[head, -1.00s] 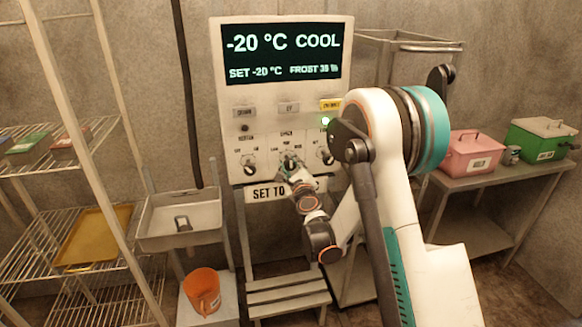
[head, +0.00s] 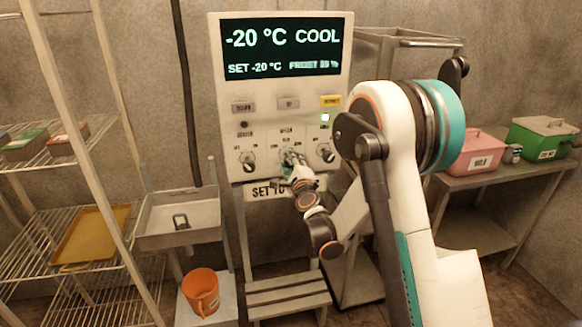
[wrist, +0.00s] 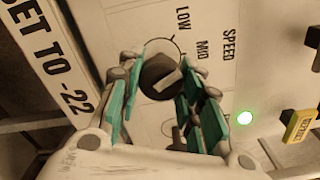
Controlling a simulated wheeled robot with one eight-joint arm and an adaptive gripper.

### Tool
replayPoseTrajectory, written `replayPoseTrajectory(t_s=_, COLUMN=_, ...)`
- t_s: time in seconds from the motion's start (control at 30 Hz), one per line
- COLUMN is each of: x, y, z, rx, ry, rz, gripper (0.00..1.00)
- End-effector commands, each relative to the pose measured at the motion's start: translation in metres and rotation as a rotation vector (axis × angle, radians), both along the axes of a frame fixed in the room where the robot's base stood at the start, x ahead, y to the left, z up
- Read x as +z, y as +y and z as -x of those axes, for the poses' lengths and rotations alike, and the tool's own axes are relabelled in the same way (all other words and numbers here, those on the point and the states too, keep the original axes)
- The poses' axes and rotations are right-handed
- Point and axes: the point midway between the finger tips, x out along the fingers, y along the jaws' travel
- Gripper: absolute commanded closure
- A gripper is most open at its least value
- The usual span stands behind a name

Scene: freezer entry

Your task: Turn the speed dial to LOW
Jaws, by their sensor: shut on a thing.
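The speed dial (wrist: 160,76) is a round black knob with a pale pointer bar, on the white control panel (head: 232,125). In the wrist view its bar slants towards the MID side, with the LOW label further up. My gripper (wrist: 158,97) has its teal fingers on either side of the dial and is shut on it. In the head view my gripper (head: 291,162) is at the middle dial of the lower row and hides most of it.
A yellow button (head: 330,101) and a lit green lamp (head: 325,118) are above. A "SET TO" sign (head: 265,190) hangs below. A steel sink (head: 180,215) stands left of the panel.

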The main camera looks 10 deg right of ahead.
Motion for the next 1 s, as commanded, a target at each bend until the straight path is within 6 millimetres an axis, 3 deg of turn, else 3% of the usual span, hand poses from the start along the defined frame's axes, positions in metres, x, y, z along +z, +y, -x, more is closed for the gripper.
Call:
replayPoseTrajectory(t_s=0.5, x=0.0001, y=0.0004, z=0.0003, rx=0.002, ry=0.001, rz=0.353, gripper=0.91)
replayPoseTrajectory(t_s=1.0, x=0.0009, y=0.0007, z=0.0002, rx=0.002, ry=0.001, rz=0.428, gripper=0.91)
